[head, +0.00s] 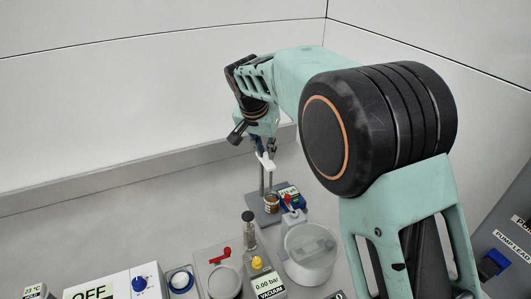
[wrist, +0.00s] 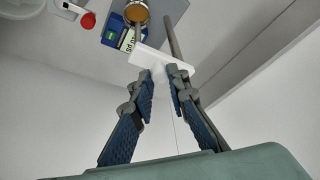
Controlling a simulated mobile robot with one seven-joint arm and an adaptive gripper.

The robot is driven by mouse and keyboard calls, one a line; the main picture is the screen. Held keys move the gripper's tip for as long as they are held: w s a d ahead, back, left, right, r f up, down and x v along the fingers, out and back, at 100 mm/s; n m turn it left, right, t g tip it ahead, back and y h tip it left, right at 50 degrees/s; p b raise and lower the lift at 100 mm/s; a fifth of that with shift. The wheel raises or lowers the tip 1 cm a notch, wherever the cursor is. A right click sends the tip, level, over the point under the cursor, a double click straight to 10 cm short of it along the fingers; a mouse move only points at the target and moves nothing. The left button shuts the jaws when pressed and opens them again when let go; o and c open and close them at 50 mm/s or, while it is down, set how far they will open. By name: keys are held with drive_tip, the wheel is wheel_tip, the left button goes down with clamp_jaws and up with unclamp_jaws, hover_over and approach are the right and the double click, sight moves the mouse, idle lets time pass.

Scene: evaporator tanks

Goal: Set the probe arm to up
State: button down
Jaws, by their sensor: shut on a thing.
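The probe arm is a small white bar (head: 267,162) on an upright grey post that rises from a grey stand base (head: 258,211). A thin probe hangs from it toward an amber jar (head: 271,204) on the base. In the wrist view the white bar (wrist: 160,64) lies across the post (wrist: 173,40), with the jar (wrist: 136,12) beyond. My gripper (head: 265,151) is at the bar from above. The probe's lower tip is hard to make out.
A blue meter (head: 289,194) sits beside the stand. A white lidded pot (head: 309,254), a vacuum gauge (head: 267,284), a red-handled valve (head: 220,257) and a blue-knobbed box (head: 138,283) stand nearer. The back wall ledge (head: 130,176) is behind; bench left of the stand is clear.

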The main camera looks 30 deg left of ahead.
drive_tip(key=shift+r, duration=0.25)
drive_tip(key=c, duration=1.8)
unclamp_jaws()
drive_tip(key=shift+c, duration=0.2)
drive_tip(key=v, duration=1.2)
